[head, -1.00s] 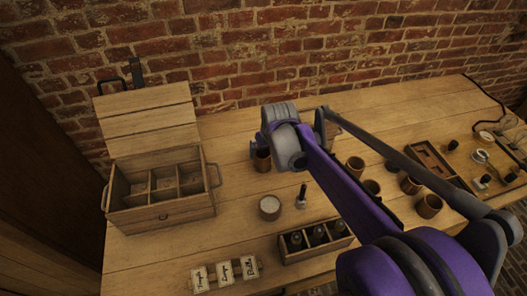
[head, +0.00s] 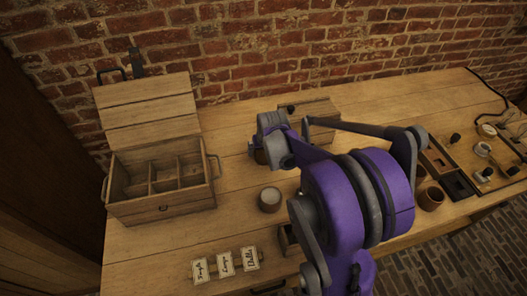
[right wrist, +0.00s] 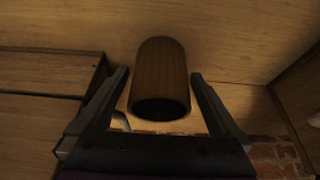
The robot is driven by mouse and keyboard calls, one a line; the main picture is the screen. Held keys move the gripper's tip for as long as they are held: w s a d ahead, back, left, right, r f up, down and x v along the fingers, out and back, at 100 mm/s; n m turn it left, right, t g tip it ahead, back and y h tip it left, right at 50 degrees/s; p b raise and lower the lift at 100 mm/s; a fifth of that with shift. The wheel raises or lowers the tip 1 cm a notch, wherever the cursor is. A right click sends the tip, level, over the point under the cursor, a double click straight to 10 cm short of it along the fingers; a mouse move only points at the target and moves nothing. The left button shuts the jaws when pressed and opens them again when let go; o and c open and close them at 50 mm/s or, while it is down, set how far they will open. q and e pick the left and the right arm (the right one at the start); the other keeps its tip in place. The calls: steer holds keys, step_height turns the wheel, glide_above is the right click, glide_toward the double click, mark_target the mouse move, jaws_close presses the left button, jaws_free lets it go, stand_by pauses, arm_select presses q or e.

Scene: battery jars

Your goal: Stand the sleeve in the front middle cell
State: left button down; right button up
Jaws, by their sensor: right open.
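The sleeve, a brown open-ended cylinder, shows in the right wrist view (right wrist: 160,75) between the fingers of my right gripper (right wrist: 158,95). The fingers are open, with a small gap on either side of it. In the head view the right gripper (head: 268,148) is at the middle of the table, largely hidden by its own wrist. A bit of the brown sleeve (head: 259,157) shows just below it. The wooden box (head: 162,209) stands open at the left, divided into several cells. Its front middle cell (head: 164,186) looks empty. My left gripper is not in view.
A pale-topped round jar (head: 269,199) stands between the box and my right arm. Label cards (head: 226,264) lie at the front edge. A tray (head: 437,160), a brown cup (head: 431,198) and small tools are at the right. My arm hides the table's middle right.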

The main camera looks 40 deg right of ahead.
steer(key=shift+c, duration=0.3)
steer(key=c, duration=1.2)
steer(key=shift+r, duration=0.2)
